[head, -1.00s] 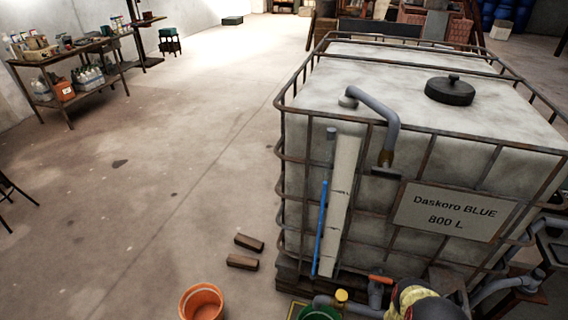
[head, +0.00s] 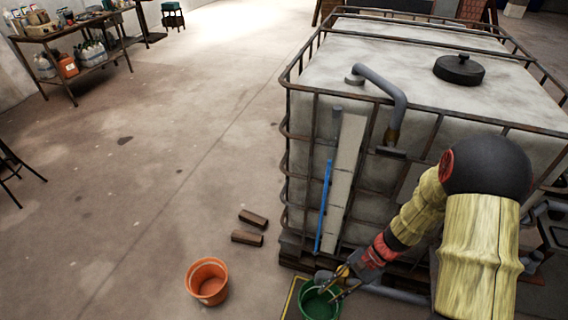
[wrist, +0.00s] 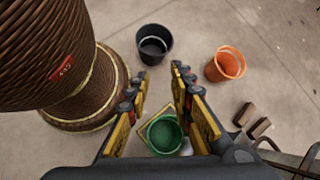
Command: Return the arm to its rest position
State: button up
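My arm reaches in from the lower right of the head view, in a yellow sleeve with a black elbow. My gripper (head: 346,284) is at the front of the vat, just over the green bucket (head: 319,303). In the wrist view my gripper (wrist: 161,78) has its two fingers spread well apart with nothing between the tips. The green bucket (wrist: 164,134) shows below, between the fingers. Whether the gripper touches the bucket cannot be told. The caged white vat (head: 330,75), labelled Daskoro BLUE in the earlier view, stands behind my arm, which hides its label.
An orange bucket (head: 207,282) and two wooden blocks (head: 250,227) lie on the floor to the left. The wrist view adds a black bucket (wrist: 154,44) and a large ribbed brown drum or reel (wrist: 60,60). A bench (head: 70,45) stands far left.

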jog(key=s+d+r+n+t+h, duration=0.1)
jog(key=s+r+n+t+h, duration=0.1)
jog(key=r, duration=1)
jog(key=s+d+r+n+t+h+p, duration=0.1)
jog(key=s+d+r+n+t+h, duration=0.1)
jog(key=r, duration=1)
jog(key=s+d+r+n+t+h, duration=0.1)
jog(key=s+r+n+t+h, duration=0.2)
jog(key=r+n, duration=0.3)
notch_tip(320, 180, up, 6)
jog(key=shift+s+d+f+t+h, duration=0.15)
jog(key=shift+s+t+h, duration=0.25)
jog(key=shift+s+t, duration=0.4)
jog(key=shift+o, duration=0.3)
jog(key=shift+w, duration=0.15)
